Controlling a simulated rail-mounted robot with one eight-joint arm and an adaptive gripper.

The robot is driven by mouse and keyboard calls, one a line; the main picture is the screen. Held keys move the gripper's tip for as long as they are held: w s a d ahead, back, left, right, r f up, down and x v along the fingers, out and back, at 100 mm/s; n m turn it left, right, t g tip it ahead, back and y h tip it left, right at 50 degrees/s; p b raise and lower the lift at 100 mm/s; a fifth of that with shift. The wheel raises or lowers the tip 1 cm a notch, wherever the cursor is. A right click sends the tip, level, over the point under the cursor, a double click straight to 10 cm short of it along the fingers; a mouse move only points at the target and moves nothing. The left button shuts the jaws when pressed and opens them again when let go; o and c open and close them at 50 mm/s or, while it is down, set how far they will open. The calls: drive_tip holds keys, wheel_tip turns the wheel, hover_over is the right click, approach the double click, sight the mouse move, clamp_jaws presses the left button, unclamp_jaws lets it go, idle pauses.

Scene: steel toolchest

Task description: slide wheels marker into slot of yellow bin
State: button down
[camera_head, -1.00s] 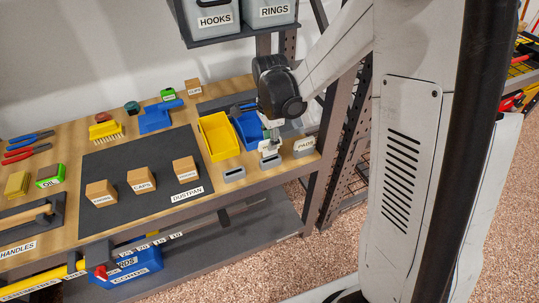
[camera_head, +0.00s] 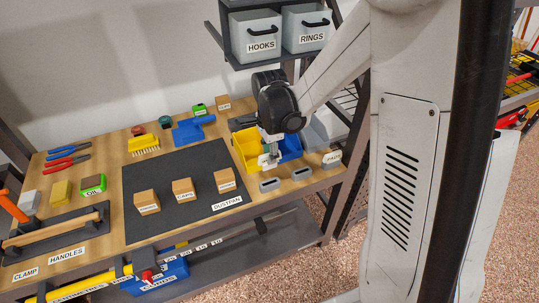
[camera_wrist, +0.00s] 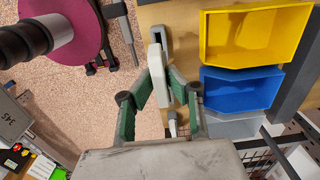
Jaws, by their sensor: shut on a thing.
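My gripper (camera_head: 268,160) is shut on a pale flat marker (camera_wrist: 158,75), the wheels marker by the task. Its label does not show. In the wrist view the marker stands on edge between the green fingers of my gripper (camera_wrist: 160,90). The yellow bin (camera_head: 245,140) is at the table's right part, partly behind my gripper; it also shows in the wrist view (camera_wrist: 255,35). A grey slot holder (camera_head: 270,185) sits in front of it, just below my gripper, and its opening is in view. In the wrist view the marker partly overlaps this holder (camera_wrist: 168,40).
A blue bin (camera_head: 290,147) stands right of the yellow bin, with another grey slot holder (camera_head: 301,174) before it. A pads marker (camera_head: 331,159) stands near the table's right end. Three labelled blocks lie on the dark mat (camera_head: 150,225). Shelf bins (camera_head: 256,37) hang above.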

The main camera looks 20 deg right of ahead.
sight(270, 168)
drive_tip(key=shift+f, duration=0.1)
drive_tip(key=shift+f+b, duration=2.55)
drive_tip(key=shift+f, duration=0.3)
drive_tip(key=shift+f+b, duration=2.05)
drive_tip(key=shift+b, duration=0.2)
drive_tip(key=c, duration=1.7)
unclamp_jaws()
drive_tip(key=shift+o, duration=0.2)
wheel_tip(270, 168, up, 12)
drive_tip(key=shift+r, duration=0.1)
